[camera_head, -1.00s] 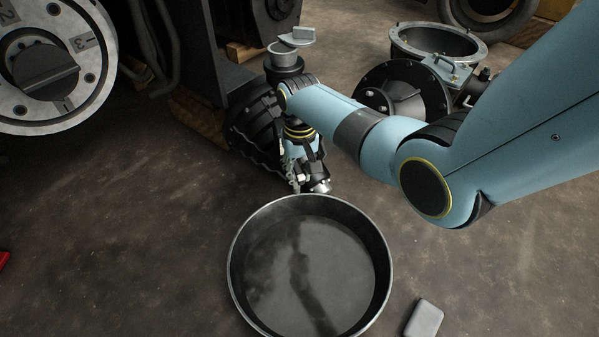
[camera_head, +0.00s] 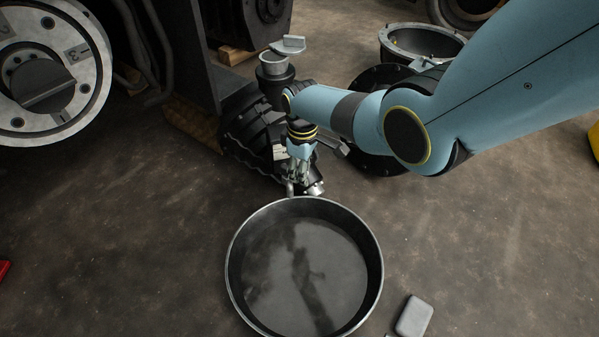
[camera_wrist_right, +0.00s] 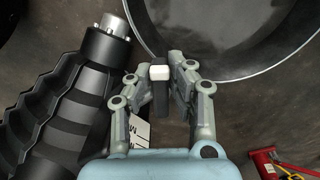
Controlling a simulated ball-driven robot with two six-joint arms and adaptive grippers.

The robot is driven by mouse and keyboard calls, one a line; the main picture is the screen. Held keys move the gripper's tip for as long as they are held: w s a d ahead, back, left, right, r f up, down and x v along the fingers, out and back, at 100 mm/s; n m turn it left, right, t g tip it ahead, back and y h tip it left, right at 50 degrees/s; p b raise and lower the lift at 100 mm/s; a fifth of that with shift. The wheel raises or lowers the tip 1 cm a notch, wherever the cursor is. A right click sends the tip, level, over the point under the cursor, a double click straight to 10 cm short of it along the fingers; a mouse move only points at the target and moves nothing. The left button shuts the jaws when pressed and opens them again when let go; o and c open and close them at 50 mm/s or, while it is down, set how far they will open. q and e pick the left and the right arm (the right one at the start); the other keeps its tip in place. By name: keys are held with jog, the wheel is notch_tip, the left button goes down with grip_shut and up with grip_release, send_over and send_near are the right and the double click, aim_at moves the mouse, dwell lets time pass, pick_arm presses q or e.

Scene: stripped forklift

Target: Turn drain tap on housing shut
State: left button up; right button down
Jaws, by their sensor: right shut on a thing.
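The black ribbed housing (camera_head: 250,130) stands on the floor behind the pan, and it fills the left of the right wrist view (camera_wrist_right: 60,110). A silver bolted end (camera_wrist_right: 115,27) points toward the pan. My right gripper (camera_wrist_right: 163,75) is shut on the drain tap's dark handle with a white end (camera_wrist_right: 160,72), which stands between the two fingers. In the head view my right gripper (camera_head: 302,182) points down beside the housing's near end and hides most of the tap. My left gripper is in neither view.
A round black pan (camera_head: 233,265) with dark liquid lies on the floor just in front of the gripper. A grey block (camera_head: 414,317) lies right of it. A large round flange (camera_head: 92,75) is at the left. A red tool (camera_wrist_right: 268,160) shows in the wrist view.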

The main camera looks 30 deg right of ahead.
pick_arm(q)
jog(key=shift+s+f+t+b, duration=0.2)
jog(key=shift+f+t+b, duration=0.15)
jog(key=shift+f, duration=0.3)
pick_arm(e)
jog(key=n, duration=0.2)
jog(key=w+d+n, duration=0.1)
jog(key=n, duration=0.2)
jog(key=w+n, duration=0.1)
jog(key=n, duration=0.2)
jog(key=shift+w+d, duration=0.15)
jog(key=shift+d, duration=0.25)
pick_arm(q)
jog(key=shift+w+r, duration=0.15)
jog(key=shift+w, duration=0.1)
pick_arm(e)
jog(key=c, duration=1.2)
grip_release()
jog(key=shift+c, duration=0.2)
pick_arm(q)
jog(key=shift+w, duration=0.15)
pick_arm(e)
notch_tip(320, 180, up, 12)
